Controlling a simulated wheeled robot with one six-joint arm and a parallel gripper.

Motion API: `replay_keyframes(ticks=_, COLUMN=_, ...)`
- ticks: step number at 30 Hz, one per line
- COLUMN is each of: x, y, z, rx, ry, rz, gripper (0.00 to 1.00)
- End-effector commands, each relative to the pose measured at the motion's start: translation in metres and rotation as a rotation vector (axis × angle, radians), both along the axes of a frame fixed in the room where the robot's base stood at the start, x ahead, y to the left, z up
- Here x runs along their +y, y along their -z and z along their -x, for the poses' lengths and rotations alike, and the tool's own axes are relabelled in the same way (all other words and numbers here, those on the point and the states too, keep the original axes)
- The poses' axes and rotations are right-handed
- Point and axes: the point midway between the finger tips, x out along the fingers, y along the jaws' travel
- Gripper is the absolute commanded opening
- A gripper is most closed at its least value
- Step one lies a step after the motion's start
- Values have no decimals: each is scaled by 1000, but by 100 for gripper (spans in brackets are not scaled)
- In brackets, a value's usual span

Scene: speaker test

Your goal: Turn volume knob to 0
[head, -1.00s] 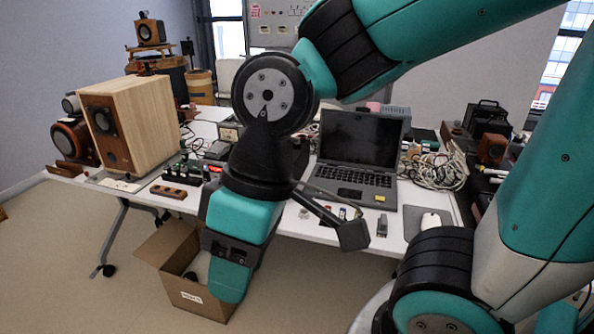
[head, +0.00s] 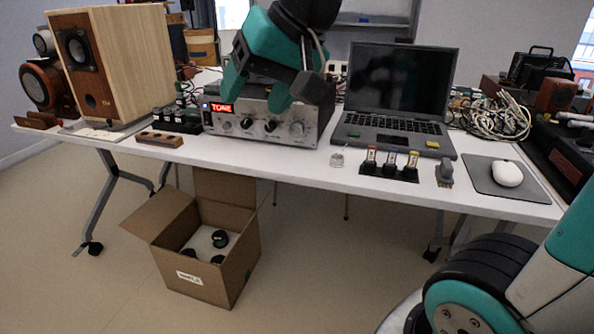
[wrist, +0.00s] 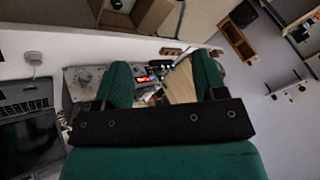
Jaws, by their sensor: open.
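The silver amplifier (head: 222,122) stands on the table with a red display (head: 221,107) reading TONE. Its front has a small knob (head: 247,123), a dark knob (head: 270,126) and a larger silver knob (head: 297,128) at the right. I cannot read which one is the volume knob or its setting. My gripper (head: 256,98) is open and empty, above and in front of the amplifier's top, fingers pointing down. It hides part of the top. In the wrist view, the fingers (wrist: 160,62) are spread, and the amplifier (wrist: 85,82) shows partly behind them.
A large wooden speaker (head: 135,60) stands left of the amplifier. A laptop (head: 395,90) stands close on the right. Small coloured items in a black holder (head: 390,168) lie before it. An open cardboard box (head: 205,245) is on the floor below the table (head: 290,165).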

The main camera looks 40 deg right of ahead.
Motion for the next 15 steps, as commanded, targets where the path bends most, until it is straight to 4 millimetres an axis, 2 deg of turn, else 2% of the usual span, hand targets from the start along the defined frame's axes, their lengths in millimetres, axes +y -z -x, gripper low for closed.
replay_keyframes(ticks=1, x=-9, y=31, z=-10, rx=-25, ry=61, rz=-18, gripper=65)
replay_keyframes(ticks=9, x=-55, y=71, z=-46, rx=-150, ry=375, rz=-146, gripper=65)
replay_keyframes(ticks=15, x=-92, y=97, z=-60, rx=-252, ry=589, rz=-253, gripper=65)
